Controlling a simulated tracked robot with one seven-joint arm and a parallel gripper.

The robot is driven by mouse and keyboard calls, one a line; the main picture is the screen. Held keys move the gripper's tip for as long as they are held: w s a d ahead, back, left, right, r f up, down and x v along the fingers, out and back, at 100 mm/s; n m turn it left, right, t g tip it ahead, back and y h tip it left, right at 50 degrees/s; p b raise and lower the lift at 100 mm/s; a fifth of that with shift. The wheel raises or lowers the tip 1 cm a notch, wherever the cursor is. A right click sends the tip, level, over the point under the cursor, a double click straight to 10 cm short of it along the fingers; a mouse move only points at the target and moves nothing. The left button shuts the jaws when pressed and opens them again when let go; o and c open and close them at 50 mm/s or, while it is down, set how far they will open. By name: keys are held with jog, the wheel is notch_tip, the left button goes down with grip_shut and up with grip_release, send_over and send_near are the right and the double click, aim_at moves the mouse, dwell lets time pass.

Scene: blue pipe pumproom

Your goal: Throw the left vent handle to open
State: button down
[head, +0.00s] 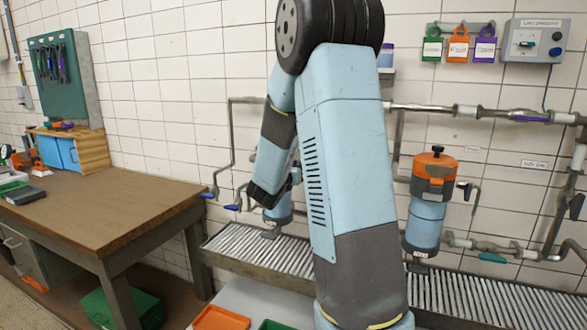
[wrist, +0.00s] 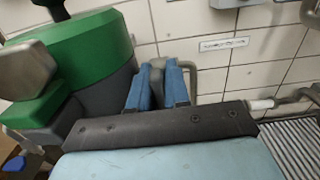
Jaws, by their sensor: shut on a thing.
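The left vessel shows in the head view as a light blue lower body (head: 278,212), with its top hidden behind my arm. In the wrist view its large green lid (wrist: 85,50) fills the left side. My gripper (wrist: 158,85) is beside the lid, with its two blue fingers close together. They are shut on a small grey piece, which I take to be the left vent handle (wrist: 157,64). Most of it is hidden between the fingers, so its angle cannot be told. In the head view my gripper's fingertips are not clear.
A right vessel (head: 425,210) with an orange lid stands on the slatted rack (head: 485,297). Two blue-handled valves (head: 210,195) hang left of the left vessel. Pipes run along the tiled wall. A brown workbench (head: 95,205) stands at left.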

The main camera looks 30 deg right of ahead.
jog(key=n, duration=0.3)
jog(key=shift+w+d+r+n, duration=0.1)
jog(key=shift+w+n, duration=0.1)
jog(key=shift+n, duration=0.2)
jog(key=n, duration=0.5)
jog(key=shift+n, duration=0.3)
jog(key=n, duration=0.4)
jog(key=shift+w+f, duration=0.1)
jog(key=shift+f, duration=0.1)
jog(key=n, duration=0.4)
jog(key=shift+f, duration=0.1)
jog(key=shift+n, duration=0.4)
jog(key=shift+f, duration=0.1)
jog(key=c, duration=1.3)
grip_release()
jog(key=shift+o, duration=0.6)
